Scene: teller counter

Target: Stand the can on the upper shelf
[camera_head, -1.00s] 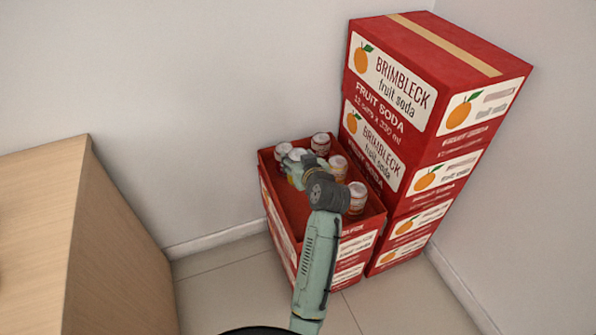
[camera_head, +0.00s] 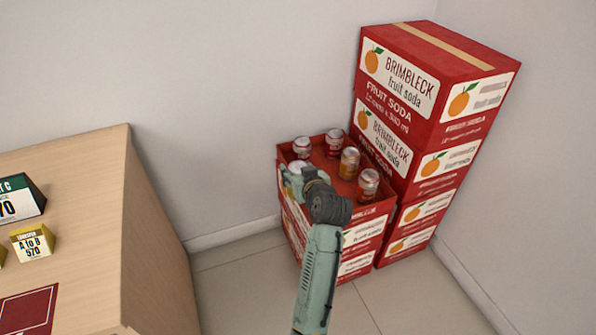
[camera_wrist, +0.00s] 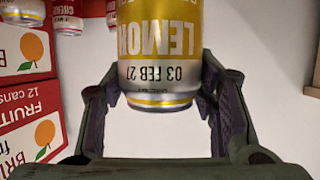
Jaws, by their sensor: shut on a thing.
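My gripper (camera_wrist: 160,85) is shut on a yellow and silver lemon can (camera_wrist: 160,60), with one finger on each side. The can's label reads upside down in the wrist view, and its other end is cut off by the top edge. In the head view my gripper (camera_head: 295,182) is over the left side of an open red carton (camera_head: 318,209); the held can is mostly hidden there. The upper shelf is not in view.
Several other cans, such as a yellow one (camera_head: 349,163), stand in the open carton. A taller stack of red soda cartons (camera_head: 430,120) rises just to its right. A wooden counter (camera_head: 90,190) with small signs is at left. Floor is clear in front.

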